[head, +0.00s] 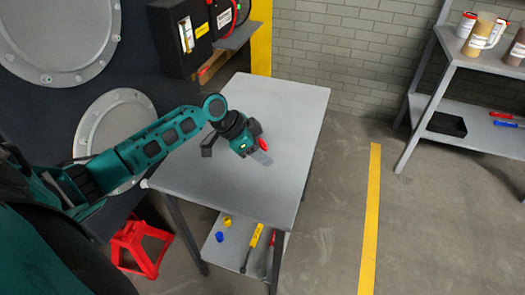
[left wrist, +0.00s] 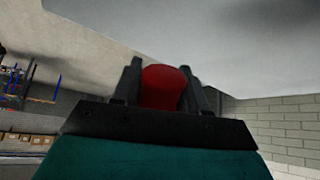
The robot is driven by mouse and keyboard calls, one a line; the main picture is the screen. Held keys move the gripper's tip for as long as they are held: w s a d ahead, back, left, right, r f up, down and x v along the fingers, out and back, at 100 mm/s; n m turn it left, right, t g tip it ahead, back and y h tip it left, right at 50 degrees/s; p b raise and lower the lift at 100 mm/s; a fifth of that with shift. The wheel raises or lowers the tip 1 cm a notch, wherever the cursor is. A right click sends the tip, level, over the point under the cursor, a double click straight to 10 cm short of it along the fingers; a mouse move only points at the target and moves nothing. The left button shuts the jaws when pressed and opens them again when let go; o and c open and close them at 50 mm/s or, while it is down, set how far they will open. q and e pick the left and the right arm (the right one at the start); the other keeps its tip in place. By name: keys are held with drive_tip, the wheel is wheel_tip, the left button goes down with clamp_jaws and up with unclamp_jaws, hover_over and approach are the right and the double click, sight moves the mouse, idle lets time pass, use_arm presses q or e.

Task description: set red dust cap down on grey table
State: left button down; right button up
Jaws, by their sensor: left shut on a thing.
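The red dust cap (left wrist: 163,88) is between the two fingers of my left gripper (left wrist: 165,85) in the left wrist view. In the head view my left gripper (head: 257,151) is over the grey table (head: 290,110), and a small part of the red cap (head: 264,145) shows at its fingers. The gripper is shut on the cap. Whether the cap touches the table top cannot be told. My right gripper is not in view.
The table top around my gripper is clear. Its lower shelf holds yellow-handled and red tools (head: 253,240) and small blue and yellow caps. A red stand (head: 140,248) is on the floor at left. A grey shelf (head: 470,75) with jars stands at right.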

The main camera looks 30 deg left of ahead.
sight(268, 175)
use_arm(q)
drive_tip(key=shift+f+b, duration=1.95)
drive_tip(key=shift+f, duration=1.05)
drive_tip(key=shift+f, duration=0.3)
drive_tip(key=shift+s+f+b, duration=0.1)
drive_tip(key=shift+f+b, duration=0.1)
drive_tip(key=shift+b, duration=0.2)
